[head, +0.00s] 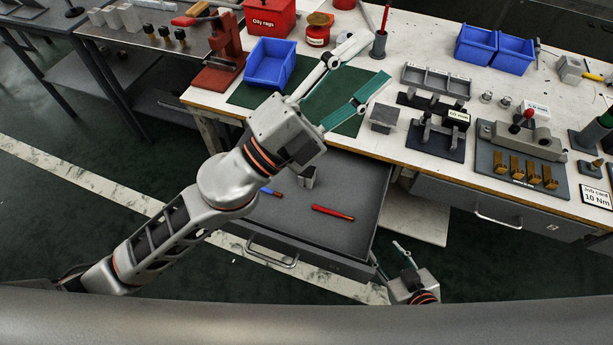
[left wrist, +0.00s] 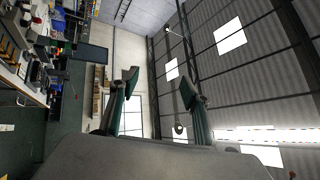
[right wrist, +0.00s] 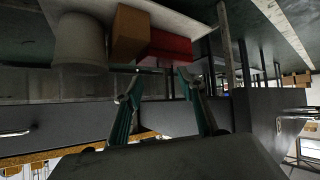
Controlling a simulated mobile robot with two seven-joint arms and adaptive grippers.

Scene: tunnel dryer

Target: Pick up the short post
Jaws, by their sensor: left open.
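My left gripper (head: 372,60) is open and empty above the bench, over the green mat (head: 345,108). My right gripper (head: 387,250) is low in front of the bench, right of the open drawer. It looks open and empty in the right wrist view (right wrist: 158,76). I cannot tell for sure which thing is the short post. Two small metal cylinders (head: 495,99) stand on the bench. A small grey metal piece (head: 308,176) is in the drawer, partly hidden by my left arm.
The open drawer (head: 285,222) also holds a red-handled tool (head: 333,211) and a blue one (head: 270,191). Blue bins (head: 270,62) (head: 494,48), a red rag can (head: 270,16), a clamp fixture (head: 437,137) and a grey block (head: 384,117) crowd the bench.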

